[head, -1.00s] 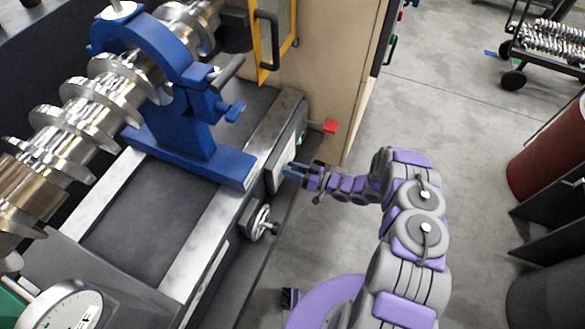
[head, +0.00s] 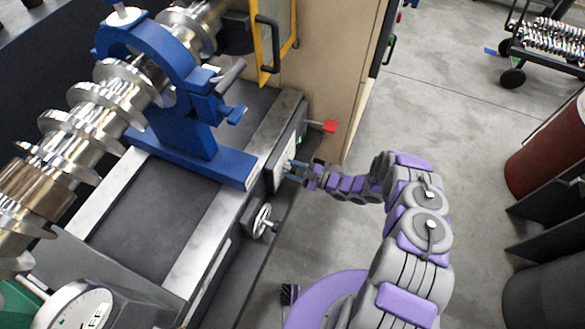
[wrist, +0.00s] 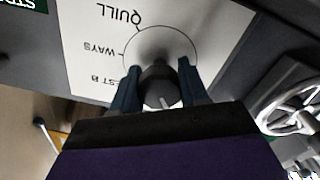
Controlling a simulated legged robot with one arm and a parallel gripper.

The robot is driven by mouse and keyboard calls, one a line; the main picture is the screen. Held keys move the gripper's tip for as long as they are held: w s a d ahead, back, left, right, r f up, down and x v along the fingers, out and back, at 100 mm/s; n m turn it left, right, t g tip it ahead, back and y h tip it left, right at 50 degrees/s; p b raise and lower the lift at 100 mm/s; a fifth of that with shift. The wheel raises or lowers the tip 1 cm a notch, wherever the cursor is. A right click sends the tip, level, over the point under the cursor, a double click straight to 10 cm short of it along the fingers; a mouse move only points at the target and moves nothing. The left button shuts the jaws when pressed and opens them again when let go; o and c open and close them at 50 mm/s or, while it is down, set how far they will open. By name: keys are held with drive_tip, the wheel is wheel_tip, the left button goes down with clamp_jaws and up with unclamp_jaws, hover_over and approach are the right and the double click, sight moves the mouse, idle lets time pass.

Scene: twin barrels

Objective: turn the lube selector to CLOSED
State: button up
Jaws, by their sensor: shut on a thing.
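The lube selector is a dark round knob (wrist: 160,88) in the middle of a white label plate (wrist: 92,40), seen upside down in the wrist view. A circle is drawn around it, with "QUILL", "WAYS" and a partly hidden "…EST B" readable on the left. A small pale mark shows on the knob's lower side. No "CLOSED" label is readable; my gripper hides the lower part of the plate. My gripper (wrist: 158,82) has one blue finger on each side of the knob and is shut on it. In the head view my gripper (head: 291,170) meets the plate on the machine's side.
A handwheel (head: 262,221) sits near the plate; its spokes also show in the wrist view (wrist: 295,105). A red-ended lever (head: 329,126) sticks out beyond the plate. A blue steady rest (head: 190,150) stands on the machine bed.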

drive_tip(key=shift+f+n, duration=0.1)
drive_tip(key=shift+n, duration=0.5)
drive_tip(key=o, duration=1.1)
drive_tip(key=shift+c, duration=0.2)
drive_tip(key=p+v, duration=0.2)
drive_tip(key=v, duration=1.5)
drive_tip(key=shift+d, duration=0.3)
